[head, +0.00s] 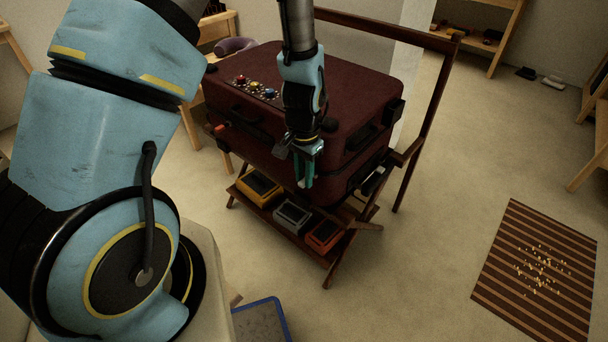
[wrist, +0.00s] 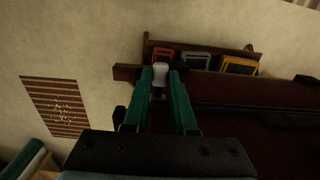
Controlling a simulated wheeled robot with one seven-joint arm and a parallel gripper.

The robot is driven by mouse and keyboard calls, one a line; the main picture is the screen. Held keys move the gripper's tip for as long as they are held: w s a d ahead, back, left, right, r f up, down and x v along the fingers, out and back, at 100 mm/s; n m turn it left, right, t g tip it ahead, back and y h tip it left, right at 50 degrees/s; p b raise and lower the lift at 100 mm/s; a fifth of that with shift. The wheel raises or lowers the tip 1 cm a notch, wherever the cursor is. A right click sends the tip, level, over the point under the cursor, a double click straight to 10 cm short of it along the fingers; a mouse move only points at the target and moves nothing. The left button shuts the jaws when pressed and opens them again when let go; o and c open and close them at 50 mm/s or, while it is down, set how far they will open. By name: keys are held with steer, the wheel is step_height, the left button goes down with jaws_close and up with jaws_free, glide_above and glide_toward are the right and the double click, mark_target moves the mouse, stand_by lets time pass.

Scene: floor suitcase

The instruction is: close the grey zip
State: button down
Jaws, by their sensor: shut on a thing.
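The dark red suitcase (head: 350,85) lies flat on a wooden rack with its lid down; its side also shows in the wrist view (wrist: 230,118). My gripper (head: 305,182) is at the suitcase's near side, close to the seam. In the wrist view its green fingers (wrist: 161,82) are shut on a small pale grey piece (wrist: 160,70), which looks like the grey zip's pull. The fingers and arm hide part of the seam, so I cannot tell how far the zip is closed.
A grey padlock-like piece (head: 283,146) hangs beside my gripper. The rack's lower shelf holds a yellow box (head: 259,188), a grey box (head: 292,214) and an orange box (head: 324,235). A striped mat (head: 500,285) with crumbs lies right; the floor between is clear.

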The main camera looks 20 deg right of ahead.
steer(key=w+a, duration=0.7)
steer(key=w, duration=0.5)
steer(key=shift+w+p, duration=0.4)
steer(key=c, duration=1)
jaws_free()
steer(key=shift+o, duration=1.4)
steer(key=shift+r, duration=0.1)
step_height(320, 180, up, 11)
steer(key=shift+b, duration=0.3)
